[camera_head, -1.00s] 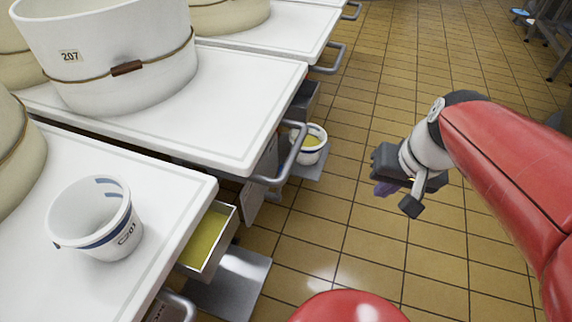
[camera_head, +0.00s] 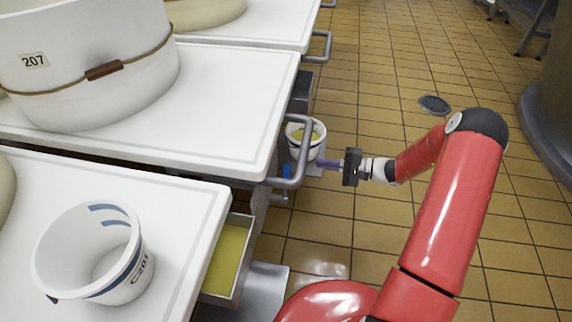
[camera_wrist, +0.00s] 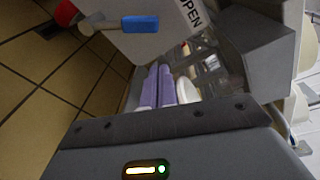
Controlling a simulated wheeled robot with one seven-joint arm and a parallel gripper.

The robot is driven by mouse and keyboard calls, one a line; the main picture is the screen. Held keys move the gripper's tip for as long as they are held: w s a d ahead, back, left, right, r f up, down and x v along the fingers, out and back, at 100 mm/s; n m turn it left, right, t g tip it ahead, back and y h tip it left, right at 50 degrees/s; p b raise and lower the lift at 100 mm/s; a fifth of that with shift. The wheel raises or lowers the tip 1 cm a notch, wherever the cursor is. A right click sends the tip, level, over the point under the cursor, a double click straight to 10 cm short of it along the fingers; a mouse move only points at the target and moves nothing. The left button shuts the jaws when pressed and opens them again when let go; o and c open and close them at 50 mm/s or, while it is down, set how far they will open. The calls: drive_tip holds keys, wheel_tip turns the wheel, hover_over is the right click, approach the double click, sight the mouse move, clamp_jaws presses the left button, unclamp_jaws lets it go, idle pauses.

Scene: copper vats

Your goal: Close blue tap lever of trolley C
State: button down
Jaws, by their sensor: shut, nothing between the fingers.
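The blue tap lever (camera_head: 287,171) shows small below the front handle of the middle trolley (camera_head: 222,100). In the wrist view the blue lever (camera_wrist: 140,24) lies near the top, beyond my fingertips and a little left of them, at the end of a pale stem. My gripper (camera_head: 322,163) is shut and empty. It points left toward the trolley, just right of the blue lever and apart from it. Its purple fingers (camera_wrist: 160,72) lie side by side in the wrist view. I cannot read a trolley letter.
A white bucket (camera_head: 313,145) with yellow liquid stands low beside my fingers. A grey handle (camera_head: 299,160) juts out above the lever. A partly cut-off "OPEN" label (camera_wrist: 193,15) and a red part (camera_wrist: 65,12) show near the lever.

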drive_tip(key=shift+w+f+m+t, duration=0.2)
drive_tip(key=shift+w+f+t, duration=0.1)
drive_tip(key=shift+f, duration=0.2)
drive_tip(key=shift+w+f+m+t, duration=0.2)
drive_tip(key=shift+f+t, duration=0.1)
drive_tip(key=shift+f, duration=0.2)
drive_tip(key=a+r, duration=0.1)
drive_tip(key=a, duration=0.8)
drive_tip(key=shift+s+a, duration=0.15)
drive_tip(key=shift+s, duration=0.15)
drive_tip(key=shift+r+b, duration=0.1)
drive_tip(key=shift+b, duration=0.3)
